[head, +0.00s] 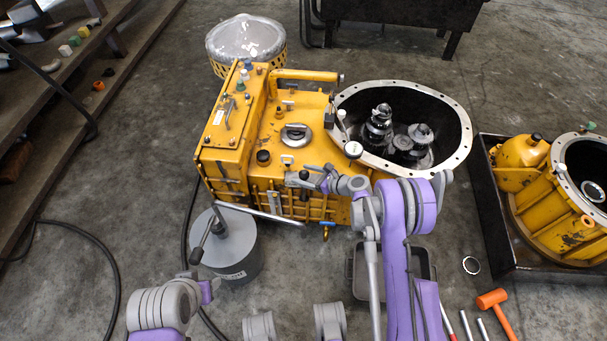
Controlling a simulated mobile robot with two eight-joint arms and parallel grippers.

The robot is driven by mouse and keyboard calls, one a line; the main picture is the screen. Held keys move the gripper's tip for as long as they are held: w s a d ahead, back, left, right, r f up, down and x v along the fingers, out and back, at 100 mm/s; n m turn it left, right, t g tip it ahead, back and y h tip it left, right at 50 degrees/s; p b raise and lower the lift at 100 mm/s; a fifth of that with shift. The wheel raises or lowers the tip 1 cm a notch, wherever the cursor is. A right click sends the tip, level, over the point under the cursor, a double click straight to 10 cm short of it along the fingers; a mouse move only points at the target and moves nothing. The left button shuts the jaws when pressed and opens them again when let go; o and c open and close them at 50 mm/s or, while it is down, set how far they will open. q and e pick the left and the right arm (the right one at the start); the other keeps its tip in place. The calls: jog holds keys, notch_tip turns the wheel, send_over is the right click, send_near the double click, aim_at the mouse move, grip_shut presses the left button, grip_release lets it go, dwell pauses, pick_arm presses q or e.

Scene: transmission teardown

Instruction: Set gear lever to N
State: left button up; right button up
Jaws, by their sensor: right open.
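The yellow transmission housing (255,140) stands on the floor in the middle of the head view. A thin lever with a white knob (353,149) rises at its right side, beside the open bell end, and leans toward me. Any gear markings are too small to read. My right gripper (296,181) is open and empty in front of the housing's near upper edge, left of and nearer than the white knob. I cannot tell whether it touches the housing.
A grey cylinder (236,252) with a long metal bar stands before the housing. A dark tray (430,262) lies partly behind my right arm. Another yellow casing (525,195) sits in a black bin at right. An orange hammer (494,301) lies at lower right. Wooden steps (60,110) border the left.

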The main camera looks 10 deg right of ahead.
jog(key=p+v, duration=0.1)
jog(key=v, duration=0.9)
jog(key=shift+r, duration=0.15)
jog(key=shift+s, duration=0.1)
